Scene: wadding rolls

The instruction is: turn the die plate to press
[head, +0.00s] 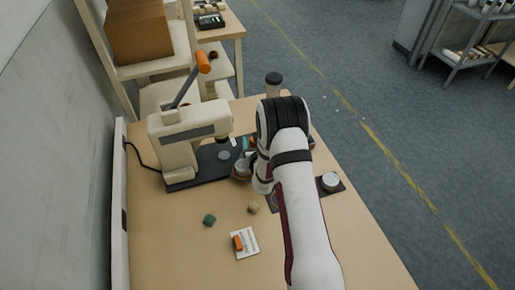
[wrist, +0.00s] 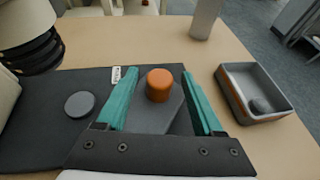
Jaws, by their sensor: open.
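The cream press (head: 180,140) stands on a dark base at the back left, with an orange-tipped lever (head: 203,62) raised. In the wrist view, a dark grey plate (wrist: 150,118) carries an upright orange knob (wrist: 159,86). A round grey disc (wrist: 80,104) lies on the dark base left of it, near the press's black ribbed part (wrist: 32,52); it also shows in the head view (head: 223,155). My gripper (wrist: 158,76) is open, its teal fingers on either side of the knob with gaps visible. In the head view my arm hides most of the gripper and plate.
A grey tray (wrist: 230,93) with a dark round piece inside stands to the right in the wrist view. A capped cylinder (head: 273,86) stands behind. A round tin (head: 330,181) sits on a dark pad right of my arm.

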